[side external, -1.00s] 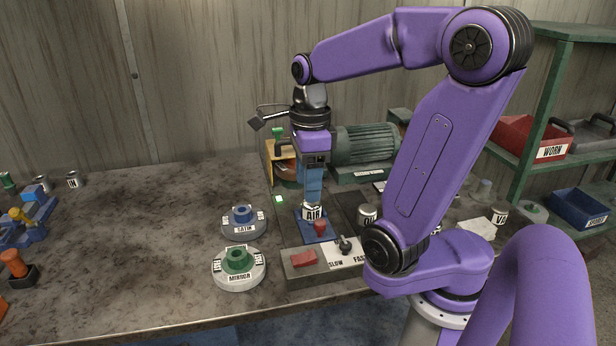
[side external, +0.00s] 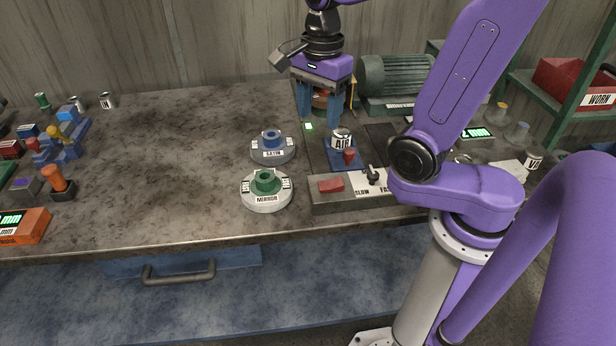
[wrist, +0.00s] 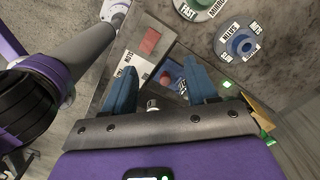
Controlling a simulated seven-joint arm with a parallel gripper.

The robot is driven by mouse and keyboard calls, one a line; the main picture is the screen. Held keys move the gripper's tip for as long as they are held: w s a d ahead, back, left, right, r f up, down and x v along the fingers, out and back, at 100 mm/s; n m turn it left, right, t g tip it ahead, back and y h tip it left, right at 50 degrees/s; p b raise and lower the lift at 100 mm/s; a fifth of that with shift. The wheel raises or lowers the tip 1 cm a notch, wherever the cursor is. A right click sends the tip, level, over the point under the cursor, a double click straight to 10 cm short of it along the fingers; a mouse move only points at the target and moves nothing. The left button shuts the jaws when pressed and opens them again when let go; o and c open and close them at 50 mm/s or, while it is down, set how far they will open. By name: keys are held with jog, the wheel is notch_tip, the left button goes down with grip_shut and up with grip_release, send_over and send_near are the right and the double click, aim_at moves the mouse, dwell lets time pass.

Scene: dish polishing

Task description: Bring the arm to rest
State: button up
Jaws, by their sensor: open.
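My gripper (side external: 319,120) is open and empty, pointing down with its two blue fingers apart. It hangs above the bench, up and behind the can marked AIR (side external: 341,138), and does not touch it. The can stands upright on a blue pad (side external: 335,160), beside a red knob (side external: 349,156). In the wrist view the open fingers (wrist: 158,66) frame part of the blue pad and the red knob, with nothing held between them.
The MIRROR dish (side external: 266,203) and the SATIN dish (side external: 272,152) lie left of the switch box (side external: 320,200). A green motor (side external: 397,78) stands behind. A shelf with a red WORN bin (side external: 575,90) is at right. The bench's left middle is clear.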

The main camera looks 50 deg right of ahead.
jog(key=s+f+n, duration=0.2)
jog(key=s+n, duration=0.5)
jog(key=n, duration=0.8)
jog(key=s+f+n, duration=0.3)
jog(key=s+n, duration=0.5)
jog(key=n, duration=0.8)
jog(key=shift+s+a, duration=0.25)
jog(key=shift+a, duration=0.1)
dwell(0.5)
